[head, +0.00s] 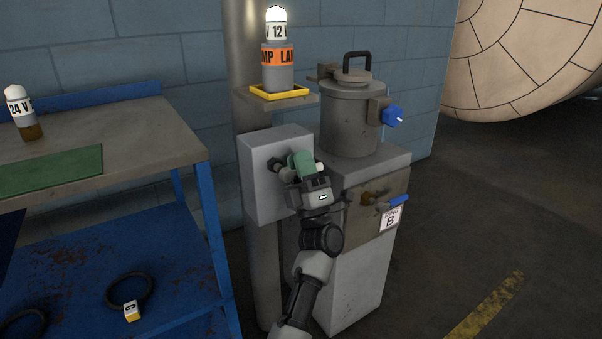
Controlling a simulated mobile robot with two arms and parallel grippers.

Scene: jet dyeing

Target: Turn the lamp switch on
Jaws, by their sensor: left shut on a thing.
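The grey switch box (258,200) is mounted on the post under the lamp shelf. My left gripper (303,170) is at the front of this box and shut on the lamp switch, which it mostly hides. A dark round part (276,165) shows just left of the fingers, and a green piece shows at them. The switch's position cannot be read. Above, the lamp (278,55) stands upright in a yellow tray (279,93), with a 12 V label and an orange band. Its white top looks bright. My right gripper is not in view.
A lidded metal pot (349,115) with a blue knob (393,117) stands on a grey cabinet (357,275) beside the box. A blue-handled valve (396,202) sticks out from the cabinet. A workbench (130,140) with a 24 V lamp (20,108) is at the left. Floor at right is open.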

